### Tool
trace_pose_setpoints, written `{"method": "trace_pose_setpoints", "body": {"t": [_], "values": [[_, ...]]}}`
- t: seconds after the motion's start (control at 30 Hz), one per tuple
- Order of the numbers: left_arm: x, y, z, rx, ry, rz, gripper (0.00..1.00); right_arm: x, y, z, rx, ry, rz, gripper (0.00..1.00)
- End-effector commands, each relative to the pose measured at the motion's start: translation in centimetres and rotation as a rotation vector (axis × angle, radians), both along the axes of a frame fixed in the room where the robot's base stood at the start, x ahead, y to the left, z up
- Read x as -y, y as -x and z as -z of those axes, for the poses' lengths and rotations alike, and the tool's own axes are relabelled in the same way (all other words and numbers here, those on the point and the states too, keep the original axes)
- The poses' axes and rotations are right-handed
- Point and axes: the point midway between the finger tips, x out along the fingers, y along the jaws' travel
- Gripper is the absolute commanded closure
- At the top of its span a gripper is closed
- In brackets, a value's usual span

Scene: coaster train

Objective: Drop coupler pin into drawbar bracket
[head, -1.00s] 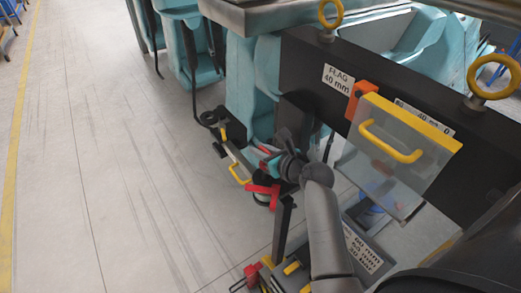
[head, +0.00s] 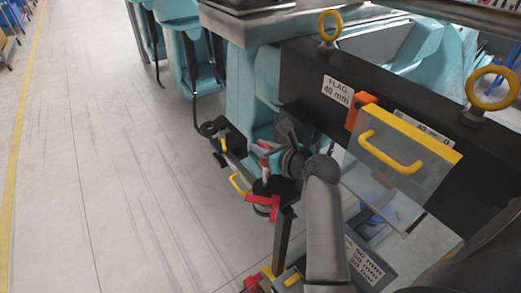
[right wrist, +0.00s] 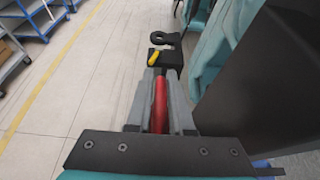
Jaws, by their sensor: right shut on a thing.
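My right gripper (head: 268,158) is shut on a red part, which I take to be the coupler pin. The pin (right wrist: 159,106) lies lengthwise between the fingers in the right wrist view; its lower end is hard to make out in the head view. Just below the gripper in the head view is a dark round fitting with red arms (head: 262,205). A black drawbar part with a ring end (head: 211,129) reaches out to the left; its ring (right wrist: 164,38) is beyond the fingertips in the wrist view. I cannot tell which part is the bracket. My left gripper is not in view.
A clear guard with a yellow handle (head: 391,152) hangs on the black beam at right. Yellow lifting eyes (head: 330,24) stand on the beam. A yellow handle (head: 238,184) is left of the gripper. Teal car bodies (head: 250,90) stand behind. Open floor (head: 120,170) lies left.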

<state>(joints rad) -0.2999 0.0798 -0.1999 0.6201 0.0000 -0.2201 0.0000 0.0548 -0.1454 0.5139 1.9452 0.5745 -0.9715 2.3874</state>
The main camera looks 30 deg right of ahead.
Motion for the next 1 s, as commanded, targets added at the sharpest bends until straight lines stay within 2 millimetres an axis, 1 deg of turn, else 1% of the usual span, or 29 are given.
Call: {"method": "trace_pose_setpoints", "body": {"t": [0.1, 0.43, 1.0], "values": [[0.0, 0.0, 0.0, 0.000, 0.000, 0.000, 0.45, 0.0, -0.1, -0.8, 0.006, 0.001, 0.001, 1.00], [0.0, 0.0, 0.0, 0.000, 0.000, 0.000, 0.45, 0.0, -0.1, -2.4, 0.004, 0.001, 0.001, 1.00], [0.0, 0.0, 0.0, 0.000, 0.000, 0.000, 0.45, 0.0, -0.1, -2.7, 0.006, 0.001, 0.001, 1.00]]}}
